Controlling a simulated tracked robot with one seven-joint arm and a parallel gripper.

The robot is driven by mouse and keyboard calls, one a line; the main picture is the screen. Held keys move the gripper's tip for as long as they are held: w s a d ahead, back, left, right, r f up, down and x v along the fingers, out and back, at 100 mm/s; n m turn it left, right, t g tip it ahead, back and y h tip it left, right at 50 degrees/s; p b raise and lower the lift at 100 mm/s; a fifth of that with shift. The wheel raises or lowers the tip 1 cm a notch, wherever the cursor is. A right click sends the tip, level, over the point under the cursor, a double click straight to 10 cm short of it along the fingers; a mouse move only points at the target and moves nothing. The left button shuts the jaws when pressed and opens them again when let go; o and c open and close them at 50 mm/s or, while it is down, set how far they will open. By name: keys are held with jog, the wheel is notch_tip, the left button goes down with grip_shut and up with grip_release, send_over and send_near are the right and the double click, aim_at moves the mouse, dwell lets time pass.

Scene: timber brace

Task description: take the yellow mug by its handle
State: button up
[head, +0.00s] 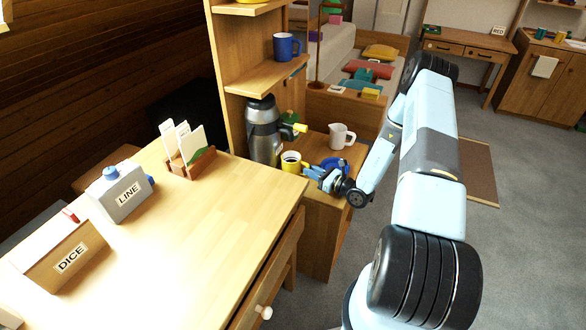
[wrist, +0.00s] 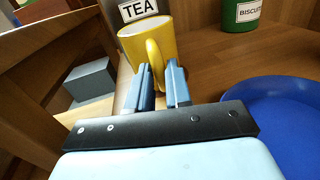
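The yellow mug (head: 290,167) stands upright on the low wooden cabinet, beside the steel flask. In the wrist view the mug (wrist: 174,46) is straight ahead, with its handle (wrist: 154,56) toward me. My gripper (head: 310,173) is close at the mug's right side in the head view. In the wrist view the two blue fingers of my gripper (wrist: 159,72) are apart, with the lower handle at or between their tips. I cannot tell how deep the handle sits between them, and no firm contact shows.
The steel flask (head: 263,132) stands left of the mug. A white jug (head: 341,137) stands behind. A blue dish (wrist: 275,120) lies close right of my gripper. A green BISCUIT tin (wrist: 240,14) and a TEA label (wrist: 138,10) are beyond. A grey block (wrist: 90,80) is at left.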

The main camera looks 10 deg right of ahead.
grip_shut()
jog(key=shift+r, duration=0.15)
